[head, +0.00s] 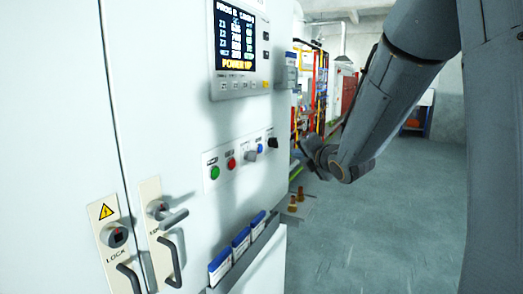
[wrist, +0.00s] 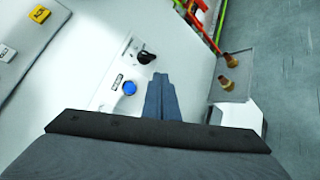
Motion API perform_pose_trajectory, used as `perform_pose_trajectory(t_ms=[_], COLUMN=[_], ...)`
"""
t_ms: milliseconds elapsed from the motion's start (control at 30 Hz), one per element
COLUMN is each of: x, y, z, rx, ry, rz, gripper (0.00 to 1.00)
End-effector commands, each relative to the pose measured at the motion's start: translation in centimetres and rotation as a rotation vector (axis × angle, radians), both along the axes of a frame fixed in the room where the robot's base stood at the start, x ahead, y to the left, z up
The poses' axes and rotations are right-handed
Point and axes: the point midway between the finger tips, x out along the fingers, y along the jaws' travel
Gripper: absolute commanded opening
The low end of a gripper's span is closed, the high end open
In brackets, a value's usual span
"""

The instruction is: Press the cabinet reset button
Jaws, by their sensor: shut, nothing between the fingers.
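A white cabinet (head: 190,120) fills the left of the head view. A control strip on its front carries a row of controls, among them a green button (head: 214,172), a red button (head: 231,163), a blue button (head: 260,148) and a black knob (head: 272,142). The labels are too small to read. In the wrist view, the blue button (wrist: 129,88) and the black knob (wrist: 146,57) lie just left of my gripper (wrist: 160,78). Its fingers are together and empty. They appear apart from the blue button; the exact gap to the panel is unclear.
A display panel (head: 240,45) sits above the controls. Lever handles (head: 170,217) and a rack of blue-topped cards (head: 241,243) are below. A small shelf (wrist: 232,85) with brass-coloured fittings projects to the right. The floor (head: 400,220) on the right is clear.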

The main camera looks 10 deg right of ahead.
Motion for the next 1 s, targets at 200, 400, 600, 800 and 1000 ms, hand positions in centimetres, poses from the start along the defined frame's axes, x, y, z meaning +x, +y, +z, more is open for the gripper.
perform_pose_trajectory(t_ms=[200,400,600,800,1000], x=[1.2,2.8,4.2,4.9,5.0], y=[1.8,4.0,5.8,6.8,7.0], z=[-0.1,-0.2,-0.3,-0.2,-0.1], rx=[0.001,0.000,0.000,0.001,0.002], ry=[0.001,0.002,0.000,0.001,0.002], rz=[0.003,0.002,0.001,0.001,0.000], gripper=[0.00,0.00,0.00,0.00,0.00])
